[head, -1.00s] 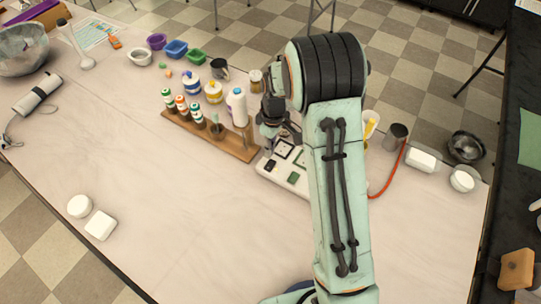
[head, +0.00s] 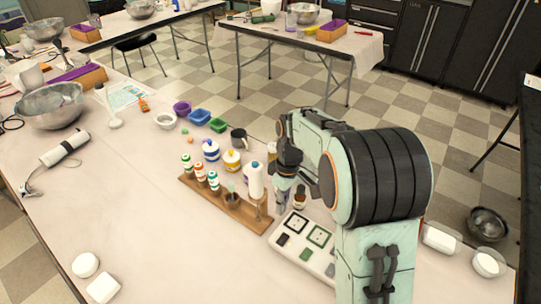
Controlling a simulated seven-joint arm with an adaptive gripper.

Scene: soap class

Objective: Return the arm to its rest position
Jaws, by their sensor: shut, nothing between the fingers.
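My arm rises from the bottom right of the head view and bends over toward the table. My gripper (head: 281,196) hangs at the arm's far end, just right of a white bottle and above the white tray. It is small and partly hidden by my arm links. It is shut with nothing visible in it.
A wooden rack (head: 228,204) with several small bottles stands left of my gripper. A white tray (head: 285,250) with square samples lies below it. Bowls (head: 199,116) and jars stand behind. White soap blocks (head: 103,288) lie at the front left.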

